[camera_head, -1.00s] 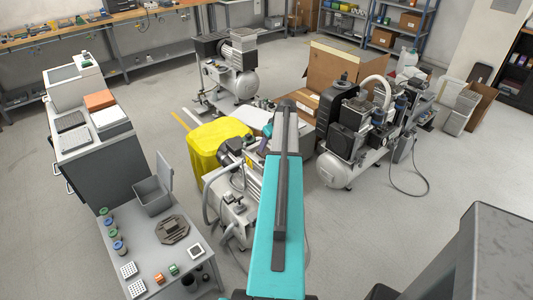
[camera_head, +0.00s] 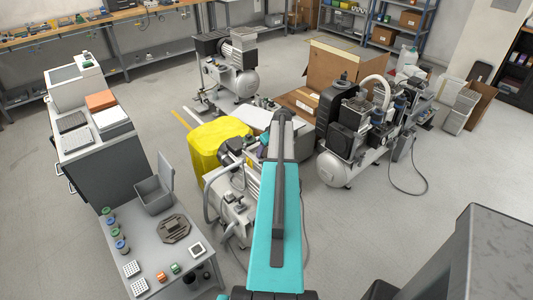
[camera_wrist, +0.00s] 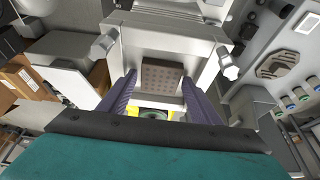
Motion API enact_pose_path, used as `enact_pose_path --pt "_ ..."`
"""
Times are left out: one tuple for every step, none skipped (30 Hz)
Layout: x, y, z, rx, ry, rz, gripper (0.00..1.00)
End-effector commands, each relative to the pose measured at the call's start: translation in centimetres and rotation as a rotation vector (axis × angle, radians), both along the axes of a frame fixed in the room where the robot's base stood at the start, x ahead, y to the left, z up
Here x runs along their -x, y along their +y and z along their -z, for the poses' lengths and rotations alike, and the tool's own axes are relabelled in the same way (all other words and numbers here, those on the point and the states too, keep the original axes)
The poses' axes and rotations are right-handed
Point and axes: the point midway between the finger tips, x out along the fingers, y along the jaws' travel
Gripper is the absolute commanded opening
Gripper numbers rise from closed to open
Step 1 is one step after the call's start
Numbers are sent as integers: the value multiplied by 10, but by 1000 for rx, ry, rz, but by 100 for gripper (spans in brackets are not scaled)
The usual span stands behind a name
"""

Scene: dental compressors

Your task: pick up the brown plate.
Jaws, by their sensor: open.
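A square brown plate (camera_wrist: 162,75) with rows of small holes shows in the wrist view, lying against a pale grey surface of a machine. My gripper (camera_wrist: 160,82) is open, and its two purple fingers stand left and right of this plate in the picture. I cannot tell how far the fingertips are from it, and nothing is held. In the head view I cannot make out this plate; my teal arm covers that area. A brownish-grey eight-sided plate (camera_head: 174,229) lies on the small table.
The grey table (camera_head: 150,262) also carries an open grey bin (camera_head: 153,197), spools and small blocks. Another compressor (camera_head: 346,165) stands to the right. Floor at right is partly clear.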

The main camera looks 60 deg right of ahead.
Motion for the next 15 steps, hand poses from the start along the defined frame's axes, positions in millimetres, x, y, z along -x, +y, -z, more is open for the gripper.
enact_pose_path --pt "0 0 0 0 0 0 58" --pt "0 0 0 0 0 0 58" --pt "0 0 0 0 0 0 58" --pt "0 0 0 0 0 0 58" --pt "0 0 0 0 0 0 58" --pt "0 0 0 0 0 0 58" --pt "0 0 0 0 0 0 58" --pt "0 0 0 0 0 0 58" --pt "0 0 0 0 0 0 58" --pt "0 0 0 0 0 0 56" --pt "0 0 0 0 0 0 51" --pt "0 0 0 0 0 0 44" --pt "0 0 0 0 0 0 39" --pt "0 0 0 0 0 0 34" --pt "0 0 0 0 0 0 27"
